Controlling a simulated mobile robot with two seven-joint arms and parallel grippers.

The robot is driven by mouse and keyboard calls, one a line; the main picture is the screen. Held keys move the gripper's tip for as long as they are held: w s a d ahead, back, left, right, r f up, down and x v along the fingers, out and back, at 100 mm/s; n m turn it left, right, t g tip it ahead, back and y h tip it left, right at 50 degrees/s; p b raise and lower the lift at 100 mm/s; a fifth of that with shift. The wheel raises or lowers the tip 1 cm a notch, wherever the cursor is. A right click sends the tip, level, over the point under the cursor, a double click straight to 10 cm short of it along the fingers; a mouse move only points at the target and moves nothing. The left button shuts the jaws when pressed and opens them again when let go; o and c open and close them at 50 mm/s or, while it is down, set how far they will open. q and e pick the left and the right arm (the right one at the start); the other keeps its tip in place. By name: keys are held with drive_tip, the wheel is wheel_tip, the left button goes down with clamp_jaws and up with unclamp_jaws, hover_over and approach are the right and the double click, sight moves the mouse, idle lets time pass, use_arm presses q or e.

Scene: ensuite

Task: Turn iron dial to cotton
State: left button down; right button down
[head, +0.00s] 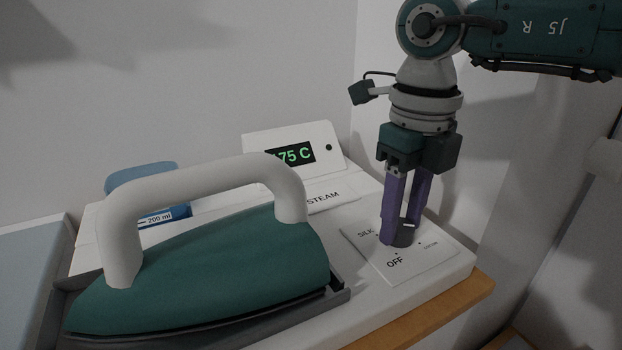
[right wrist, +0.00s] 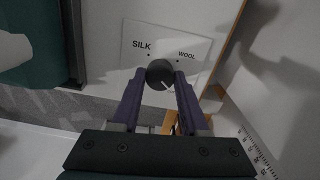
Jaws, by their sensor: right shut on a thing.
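The iron's dial (head: 404,238) is a dark round knob on a white label plate (head: 375,256) at the right end of the station. The plate reads SILK at left and OFF at front, with a tiny label at right, probably COTTON. My right gripper (head: 403,222) points down with its purple fingers shut on the dial's sides. In the right wrist view the dial (right wrist: 160,73) sits between the fingertips (right wrist: 160,78). SILK and WOOL show beyond it, and its white pointer line aims to the lower right. The lower labels there are mostly hidden. My left gripper is out of view.
The teal iron (head: 215,265) with a white handle rests in its dark cradle left of the dial. A display (head: 293,150) reads about 75 C, its left part hidden by the handle. A blue water tank (head: 163,215) marked 200 ml stands behind. A wooden edge (head: 440,310) runs in front.

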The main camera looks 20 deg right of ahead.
sight(401, 225)
drive_tip(key=shift+m, duration=0.9)
drive_tip(key=shift+c, duration=2.1)
unclamp_jaws()
wheel_tip(401, 225, up, 10)
